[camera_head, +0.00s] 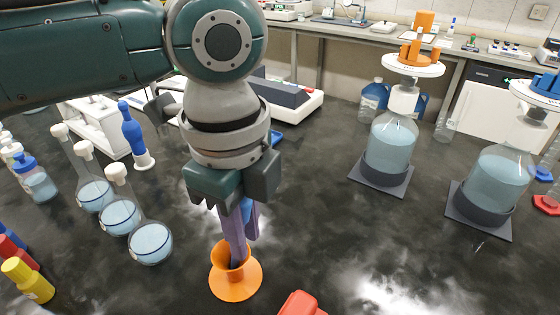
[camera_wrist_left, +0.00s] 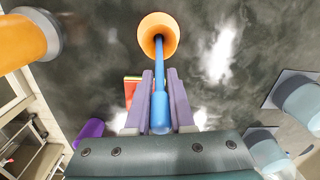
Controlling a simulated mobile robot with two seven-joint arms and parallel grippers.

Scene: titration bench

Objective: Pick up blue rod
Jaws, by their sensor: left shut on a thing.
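My left gripper (camera_head: 236,250) points down over the orange flared holder (camera_head: 235,282) on the black bench. In the left wrist view its purple fingers (camera_wrist_left: 161,85) are shut on the blue rod (camera_wrist_left: 160,108), one on each side. The rod runs from near the palm toward the orange holder (camera_wrist_left: 158,28), and its far end lies within the holder's opening in that view. How deep it sits there cannot be told. In the head view the fingers and arm hide most of the rod. My right gripper is not in view.
Several round flasks (camera_head: 150,243) stand to the left, near a blue-topped item (camera_head: 133,130). A red object (camera_head: 300,304) lies close in front. Two large glass vessels (camera_head: 390,140) stand on dark bases to the right. The bench between the holder and those bases is clear.

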